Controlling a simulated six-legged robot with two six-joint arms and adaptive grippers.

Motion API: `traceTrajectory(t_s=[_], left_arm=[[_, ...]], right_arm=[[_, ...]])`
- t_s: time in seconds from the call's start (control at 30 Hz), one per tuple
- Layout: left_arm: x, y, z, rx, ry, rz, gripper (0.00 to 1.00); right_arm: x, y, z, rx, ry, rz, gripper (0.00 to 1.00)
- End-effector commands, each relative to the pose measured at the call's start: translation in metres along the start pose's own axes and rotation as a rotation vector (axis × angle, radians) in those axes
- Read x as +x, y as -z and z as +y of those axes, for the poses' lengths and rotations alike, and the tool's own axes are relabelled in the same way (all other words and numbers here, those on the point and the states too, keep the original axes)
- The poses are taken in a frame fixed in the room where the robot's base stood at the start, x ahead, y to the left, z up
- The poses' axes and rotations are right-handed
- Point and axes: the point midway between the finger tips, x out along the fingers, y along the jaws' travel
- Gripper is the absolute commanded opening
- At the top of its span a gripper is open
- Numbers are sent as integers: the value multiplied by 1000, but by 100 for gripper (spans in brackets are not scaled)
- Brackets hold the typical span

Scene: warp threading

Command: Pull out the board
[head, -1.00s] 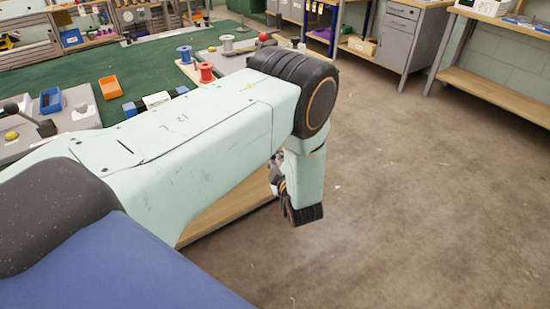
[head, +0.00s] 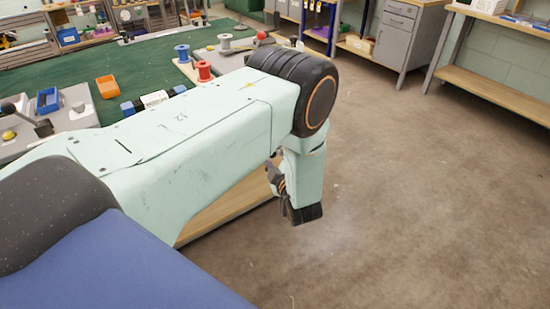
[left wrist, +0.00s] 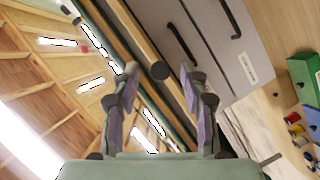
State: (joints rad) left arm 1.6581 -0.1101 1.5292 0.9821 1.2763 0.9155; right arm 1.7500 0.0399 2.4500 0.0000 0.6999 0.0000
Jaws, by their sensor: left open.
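In the left wrist view a wooden board edge (left wrist: 146,42) runs at a slant, with a dark round knob (left wrist: 160,71) on it. My left gripper (left wrist: 158,78) is open, its two fingers to the left and right of the knob in the picture. I cannot tell how far the knob is from the fingertips. In the head view my left gripper (head: 276,176) hangs beyond the bench edge, mostly hidden behind my arm. The board cannot be made out for sure there. My right gripper is not in view.
Grey drawers (left wrist: 200,35) with dark handles lie beside the board. The floor (head: 420,200) at right is clear.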

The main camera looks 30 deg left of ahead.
Motion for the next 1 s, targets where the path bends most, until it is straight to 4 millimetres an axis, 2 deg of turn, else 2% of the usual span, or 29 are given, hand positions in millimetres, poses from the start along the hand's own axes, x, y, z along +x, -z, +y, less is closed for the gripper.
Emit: traceTrajectory(t_s=[0.13, 0.3, 0.5, 0.67, 1.0], left_arm=[[-12, -1, 1, 1, -1, -3, 44], [-41, -1, 1, 3, -3, -4, 44], [-66, 0, 1, 1, -1, -2, 44], [-74, 1, 0, 0, -1, 0, 44], [-75, 1, 0, -1, -1, 0, 44]], right_arm=[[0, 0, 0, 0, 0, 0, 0], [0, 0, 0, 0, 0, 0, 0], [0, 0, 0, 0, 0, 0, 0], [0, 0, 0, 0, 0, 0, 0], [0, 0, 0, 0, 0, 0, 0]])
